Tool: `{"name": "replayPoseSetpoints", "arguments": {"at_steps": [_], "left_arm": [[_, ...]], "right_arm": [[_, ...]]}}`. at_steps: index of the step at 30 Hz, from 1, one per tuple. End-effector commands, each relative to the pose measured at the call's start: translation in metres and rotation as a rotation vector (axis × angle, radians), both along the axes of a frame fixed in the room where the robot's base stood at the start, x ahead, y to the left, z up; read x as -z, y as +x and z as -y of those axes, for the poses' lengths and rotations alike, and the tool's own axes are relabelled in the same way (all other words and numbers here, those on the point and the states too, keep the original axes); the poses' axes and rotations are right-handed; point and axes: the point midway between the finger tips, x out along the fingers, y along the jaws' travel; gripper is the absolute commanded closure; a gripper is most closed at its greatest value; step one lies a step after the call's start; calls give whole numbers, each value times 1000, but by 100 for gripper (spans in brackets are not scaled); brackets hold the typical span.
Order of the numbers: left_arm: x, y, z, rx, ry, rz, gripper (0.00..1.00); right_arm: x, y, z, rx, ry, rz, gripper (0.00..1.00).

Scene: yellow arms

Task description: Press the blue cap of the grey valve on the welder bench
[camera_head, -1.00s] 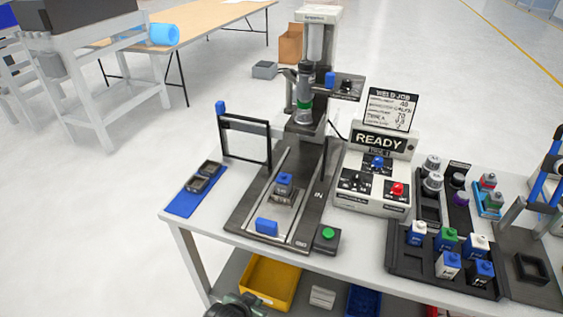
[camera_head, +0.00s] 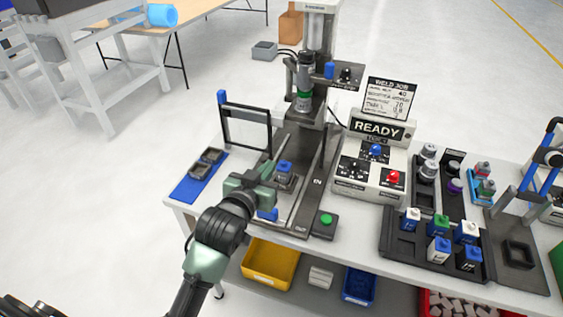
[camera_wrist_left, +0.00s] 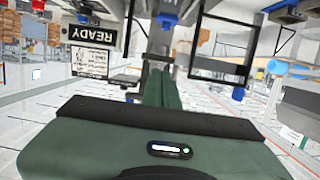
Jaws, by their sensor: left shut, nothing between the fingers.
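A small grey part with a blue cap (camera_head: 285,166) sits upright in the holder on the dark slide track of the bench welder (camera_head: 309,60). I take it for the valve. My left gripper (camera_head: 268,172) is shut and empty, just left of this part and above the track. The head view does not show clearly whether the two touch. The gripper's closed fingers also show in the left wrist view (camera_wrist_left: 166,88), which is upside down. A blue piece (camera_wrist_left: 167,19) shows beyond them there; I cannot tell which piece it is. My right gripper is not in view.
A black frame with a blue knob (camera_head: 222,97) stands left of the track. A blue block (camera_head: 268,215) is at the track's front. The control box reads READY (camera_head: 377,128); a green button (camera_head: 326,219) is beside the track. A black tray (camera_head: 393,252) of capped pieces is right.

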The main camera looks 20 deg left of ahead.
Motion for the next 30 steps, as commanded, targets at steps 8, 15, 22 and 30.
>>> {"name": "replayPoseSetpoints", "arguments": {"at_steps": [8, 15, 22, 30], "left_arm": [[4, 24, 1, 0, 0, -1, 100], [15, 69, 3, 0, -1, -2, 100], [35, 97, 4, 0, 0, -8, 100], [62, 97, 4, 1, 1, -3, 100]], "right_arm": [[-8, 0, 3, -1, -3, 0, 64], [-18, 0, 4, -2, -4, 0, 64], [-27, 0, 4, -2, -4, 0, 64], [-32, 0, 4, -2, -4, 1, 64]]}}
